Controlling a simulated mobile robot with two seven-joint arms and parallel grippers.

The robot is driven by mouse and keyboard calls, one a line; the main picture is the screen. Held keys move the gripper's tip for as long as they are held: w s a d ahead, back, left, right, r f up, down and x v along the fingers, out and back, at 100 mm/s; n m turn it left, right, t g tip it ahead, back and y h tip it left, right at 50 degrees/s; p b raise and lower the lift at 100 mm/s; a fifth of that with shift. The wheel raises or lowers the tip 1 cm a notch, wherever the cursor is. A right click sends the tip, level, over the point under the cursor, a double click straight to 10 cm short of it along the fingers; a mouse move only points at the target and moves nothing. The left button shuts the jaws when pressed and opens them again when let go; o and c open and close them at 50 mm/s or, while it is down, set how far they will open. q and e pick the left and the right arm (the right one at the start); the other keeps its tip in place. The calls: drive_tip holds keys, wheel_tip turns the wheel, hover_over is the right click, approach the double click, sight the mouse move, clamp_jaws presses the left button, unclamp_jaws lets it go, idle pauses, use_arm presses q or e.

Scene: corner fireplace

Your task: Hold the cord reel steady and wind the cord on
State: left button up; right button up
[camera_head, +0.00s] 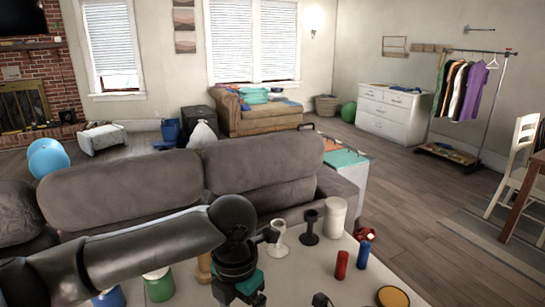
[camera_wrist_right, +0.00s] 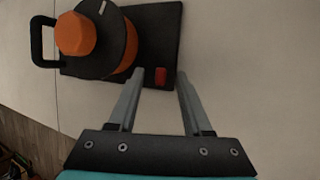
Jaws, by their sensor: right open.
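The cord reel (camera_wrist_right: 150,42) shows in the right wrist view. It has a black base plate, a black disc, an orange drum with an orange knob (camera_wrist_right: 76,34), and a black loop handle at the left. My right gripper (camera_wrist_right: 161,76) is open, its two grey fingers reaching toward the plate's lower edge. A small red piece (camera_wrist_right: 161,77) at that edge shows between the fingertips; whether they touch anything I cannot tell. No loose cord is clear. In the head view my left gripper (camera_head: 238,288) hangs over the table, its fingers cut off by the frame.
On the light table (camera_head: 300,275) stand a white goblet (camera_head: 279,240), a black goblet (camera_head: 310,230), a white canister (camera_head: 335,218), a red cylinder (camera_head: 342,266), a blue cylinder (camera_head: 364,255) and a green jar (camera_head: 158,287). A grey sofa (camera_head: 265,168) stands behind.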

drive_tip(key=shift+o, duration=0.3)
drive_tip(key=o, duration=0.5)
drive_tip(key=shift+r, duration=0.1)
